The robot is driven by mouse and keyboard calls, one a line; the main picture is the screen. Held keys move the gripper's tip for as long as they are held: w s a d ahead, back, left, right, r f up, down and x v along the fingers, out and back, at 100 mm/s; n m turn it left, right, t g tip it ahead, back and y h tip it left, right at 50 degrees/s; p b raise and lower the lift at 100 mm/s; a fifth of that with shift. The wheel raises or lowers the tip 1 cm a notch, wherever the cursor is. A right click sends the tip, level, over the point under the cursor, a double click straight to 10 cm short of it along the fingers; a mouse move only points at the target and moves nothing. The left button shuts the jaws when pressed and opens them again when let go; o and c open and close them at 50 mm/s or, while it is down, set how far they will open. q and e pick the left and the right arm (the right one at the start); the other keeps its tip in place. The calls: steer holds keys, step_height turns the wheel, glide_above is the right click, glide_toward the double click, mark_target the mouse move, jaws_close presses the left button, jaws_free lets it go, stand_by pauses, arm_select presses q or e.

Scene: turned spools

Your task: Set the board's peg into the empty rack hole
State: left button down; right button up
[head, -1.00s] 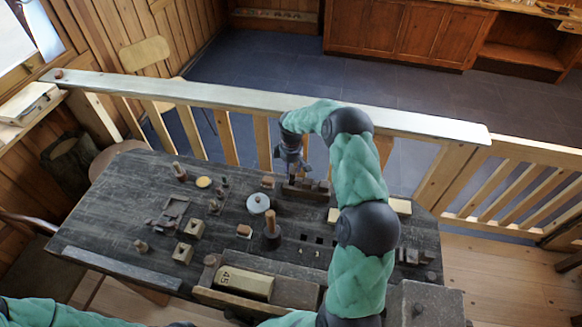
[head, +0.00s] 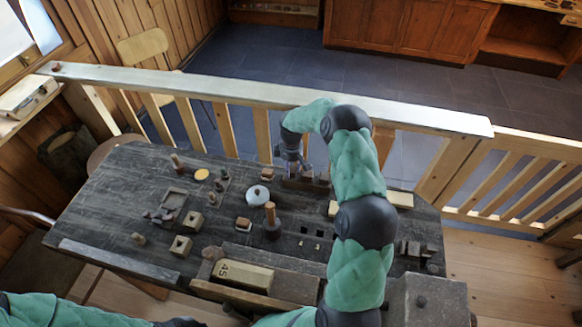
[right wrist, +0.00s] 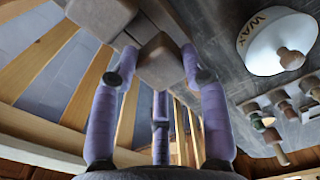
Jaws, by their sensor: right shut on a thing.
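My right gripper (head: 291,165) reaches over the far side of the dark table, close above a dark rack (head: 305,184) with several blocky pegs. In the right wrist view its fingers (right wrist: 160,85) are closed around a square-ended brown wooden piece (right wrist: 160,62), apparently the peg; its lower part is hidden. A rounded wooden piece (right wrist: 103,14) is just beside it. I cannot make out the empty hole, since the gripper and arm cover part of the rack. Only my left arm's links show at the lower left; its gripper is not visible.
A white WAX lid (head: 258,194) with a knob lies left of the rack. A spindle with a wooden handle (head: 271,220) stands nearer. Wooden blocks (head: 181,245) and small pegs sit to the left. A wooden railing (head: 240,92) runs behind the table (head: 110,200).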

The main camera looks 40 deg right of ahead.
steer(key=shift+f, duration=0.25)
stand_by(0.4)
steer(key=o, duration=1.2)
steer(key=o, duration=0.4)
steer(key=shift+r+p, duration=1.85)
steer(key=shift+r, duration=2.15)
